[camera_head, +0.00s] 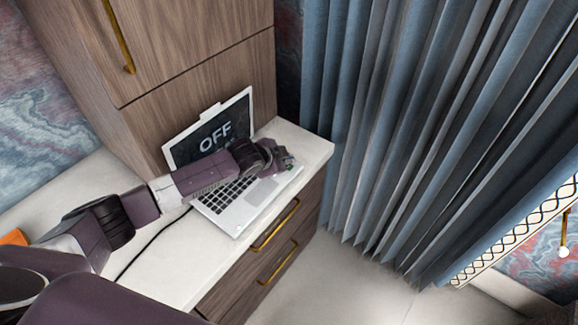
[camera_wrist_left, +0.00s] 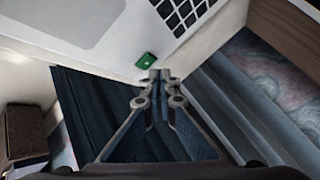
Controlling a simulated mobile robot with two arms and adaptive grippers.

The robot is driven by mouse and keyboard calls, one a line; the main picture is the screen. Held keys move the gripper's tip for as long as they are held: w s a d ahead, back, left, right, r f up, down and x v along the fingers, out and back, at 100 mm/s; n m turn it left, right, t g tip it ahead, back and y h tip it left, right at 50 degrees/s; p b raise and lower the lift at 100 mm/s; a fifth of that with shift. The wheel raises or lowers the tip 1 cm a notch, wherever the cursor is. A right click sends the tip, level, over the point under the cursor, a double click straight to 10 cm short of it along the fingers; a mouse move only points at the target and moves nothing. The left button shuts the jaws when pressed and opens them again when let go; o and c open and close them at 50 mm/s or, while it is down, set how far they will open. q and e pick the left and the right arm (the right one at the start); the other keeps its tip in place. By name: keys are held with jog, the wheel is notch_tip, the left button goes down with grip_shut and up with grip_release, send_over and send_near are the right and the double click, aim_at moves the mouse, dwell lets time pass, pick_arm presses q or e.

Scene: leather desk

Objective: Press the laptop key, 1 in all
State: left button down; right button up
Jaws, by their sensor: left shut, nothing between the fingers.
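An open silver laptop (camera_head: 240,219) stands on the white desk top. Its dark screen (camera_head: 193,146) reads "OFF", with part of it behind my left arm. A small green key (camera_wrist_left: 146,60) lies near a corner of the laptop's pale surface in the left wrist view, apart from the black keyboard (camera_wrist_left: 184,12). My left gripper (camera_wrist_left: 160,76) is shut and empty, its tips just beside the green key in that view. In the head view the left gripper (camera_head: 284,164) is over the laptop's right end. I cannot tell whether it touches the laptop. My right gripper is not in view.
A wooden cabinet (camera_head: 200,48) rises behind the laptop. Drawers with gold handles (camera_head: 275,226) are under the desk top (camera_head: 178,262). A black cable (camera_head: 140,252) runs left of the laptop. Blue curtains (camera_head: 400,110) hang at the right. The desk front is clear.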

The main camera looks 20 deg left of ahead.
aim_at(288, 168)
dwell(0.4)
pick_arm(q)
jog(key=shift+f, duration=0.45)
jog(key=shift+f, duration=0.35)
dwell(0.7)
jog(key=shift+r, duration=0.1)
jog(key=shift+r+p, duration=0.7)
jog(key=shift+p, duration=0.05)
notch_tip(288, 168, up, 5)
jog(key=p, duration=0.5)
